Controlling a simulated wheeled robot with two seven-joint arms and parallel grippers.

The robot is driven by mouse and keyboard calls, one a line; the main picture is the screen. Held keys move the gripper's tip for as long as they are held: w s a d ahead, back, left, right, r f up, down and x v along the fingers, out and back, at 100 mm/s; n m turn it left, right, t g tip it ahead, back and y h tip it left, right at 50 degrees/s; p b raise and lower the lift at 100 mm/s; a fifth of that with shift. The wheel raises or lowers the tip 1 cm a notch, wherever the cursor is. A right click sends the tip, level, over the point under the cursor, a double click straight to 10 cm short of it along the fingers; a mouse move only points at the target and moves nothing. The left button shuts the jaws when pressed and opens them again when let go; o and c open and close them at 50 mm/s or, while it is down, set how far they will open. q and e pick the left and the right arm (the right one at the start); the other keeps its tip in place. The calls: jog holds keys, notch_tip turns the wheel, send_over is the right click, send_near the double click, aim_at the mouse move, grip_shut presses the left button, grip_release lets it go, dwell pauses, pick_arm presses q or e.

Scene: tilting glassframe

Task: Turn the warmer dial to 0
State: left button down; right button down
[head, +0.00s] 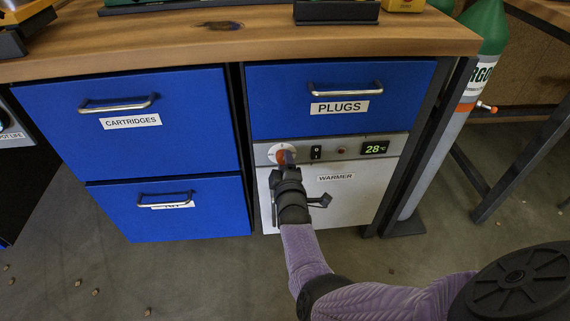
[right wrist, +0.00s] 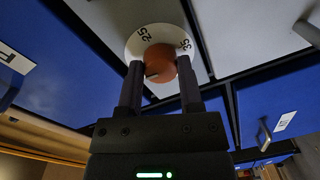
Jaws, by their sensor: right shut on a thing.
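The warmer dial (head: 274,150) is a white disc with an orange knob, at the left of the warmer's grey control strip under the PLUGS drawer. In the right wrist view the orange knob (right wrist: 161,57) sits on the white disc (right wrist: 148,36), where 25 and 35 can be read; the rest of the scale is hidden or unreadable. My right gripper (head: 286,160) is at the dial, its two fingers (right wrist: 160,79) on either side of the knob and shut on it. The warmer display (head: 375,148) reads 28 °C. My left gripper is not in view.
A black switch (head: 316,153) and a small indicator (head: 341,152) sit right of the dial. The warmer door (head: 345,195) is below, partly behind my right arm. Blue drawers (head: 130,115) are at the left. A green gas cylinder (head: 487,30) stands at the right.

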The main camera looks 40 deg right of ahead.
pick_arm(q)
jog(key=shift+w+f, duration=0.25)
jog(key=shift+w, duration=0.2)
pick_arm(e)
jog(key=shift+n, duration=0.6)
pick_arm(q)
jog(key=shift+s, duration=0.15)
pick_arm(e)
jog(key=c, duration=0.7)
grip_release()
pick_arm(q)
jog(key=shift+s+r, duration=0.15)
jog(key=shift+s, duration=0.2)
pick_arm(e)
jog(key=o, duration=0.5)
jog(key=shift+c, duration=0.2)
pick_arm(q)
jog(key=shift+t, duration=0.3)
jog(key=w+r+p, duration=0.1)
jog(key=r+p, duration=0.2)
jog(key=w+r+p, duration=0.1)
jog(key=p, duration=0.1)
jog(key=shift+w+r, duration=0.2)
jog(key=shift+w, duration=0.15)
pick_arm(e)
jog(key=v, duration=1)
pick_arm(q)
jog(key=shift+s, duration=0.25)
pick_arm(e)
jog(key=shift+w, duration=0.1)
